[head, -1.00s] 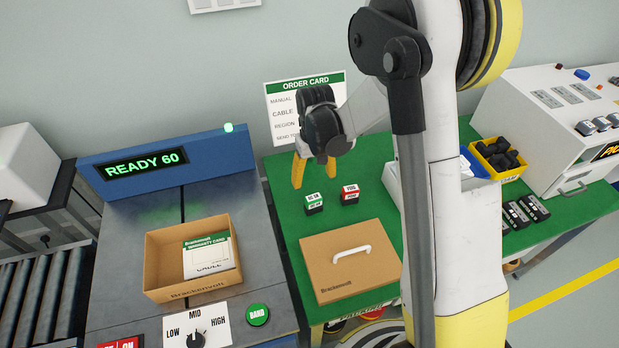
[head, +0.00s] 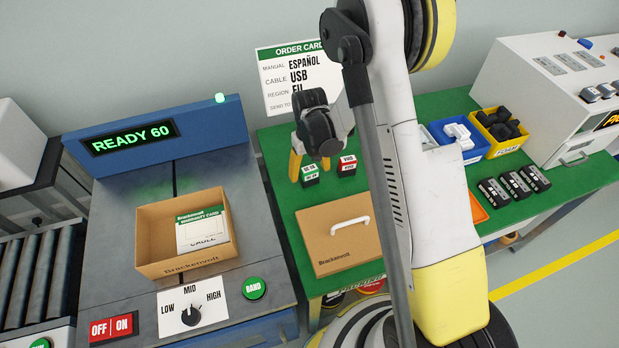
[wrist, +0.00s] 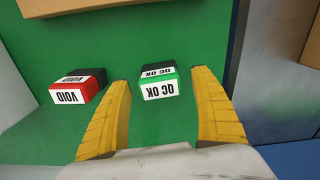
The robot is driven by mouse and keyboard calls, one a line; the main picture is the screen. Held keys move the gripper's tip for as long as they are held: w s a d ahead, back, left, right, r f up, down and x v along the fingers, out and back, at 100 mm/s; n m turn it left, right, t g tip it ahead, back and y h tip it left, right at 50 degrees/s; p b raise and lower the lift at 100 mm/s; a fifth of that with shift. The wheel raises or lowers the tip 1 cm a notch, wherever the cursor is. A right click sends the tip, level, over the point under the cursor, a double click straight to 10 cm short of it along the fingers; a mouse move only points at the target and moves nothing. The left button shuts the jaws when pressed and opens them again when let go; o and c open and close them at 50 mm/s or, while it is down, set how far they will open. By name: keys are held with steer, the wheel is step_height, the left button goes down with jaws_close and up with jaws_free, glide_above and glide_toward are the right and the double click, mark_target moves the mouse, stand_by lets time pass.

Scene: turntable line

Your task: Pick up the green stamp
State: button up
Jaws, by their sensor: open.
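The green stamp (head: 310,176), labelled "QC OK", stands on the green table (head: 284,196). In the wrist view the green stamp (wrist: 158,84) lies between and just ahead of the tips of my open yellow fingers, with nothing held. My gripper (head: 311,166) hangs above and close to the stamp in the head view; whether it touches cannot be told. The red stamp (head: 347,165), labelled "VOID", stands just right of the green one. In the wrist view the red stamp (wrist: 78,86) is left of the left finger.
A cardboard lid (head: 343,235) with a white handle lies in front of the stamps. An open box (head: 150,230) holding a warranty card sits on the turntable station at left. A blue bin (head: 440,135) and a yellow bin (head: 505,148) stand at right.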

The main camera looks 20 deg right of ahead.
mark_target(312, 169)
steer(key=shift+r, duration=0.1)
steer(key=c, duration=1.3)
steer(key=shift+r, duration=0.45)
steer(key=r, duration=0.1)
steer(key=r+p, duration=0.2)
steer(key=r, duration=0.1)
steer(key=shift+s+d, duration=0.3)
steer(key=shift+d, duration=0.05)
steer(key=s+d+r+p, duration=0.1)
steer(key=s+d+r, duration=0.3)
steer(key=s+d, duration=0.1)
steer(key=s+d+r+p, duration=0.1)
steer(key=s+d+r, duration=0.1)
steer(key=d, duration=0.1)
steer(key=shift+s+r+p, duration=0.1)
steer(key=shift+s+p, duration=0.05)
steer(key=shift+p, duration=0.15)
steer(key=o, duration=0.5)
steer(key=shift+c, duration=1.1)
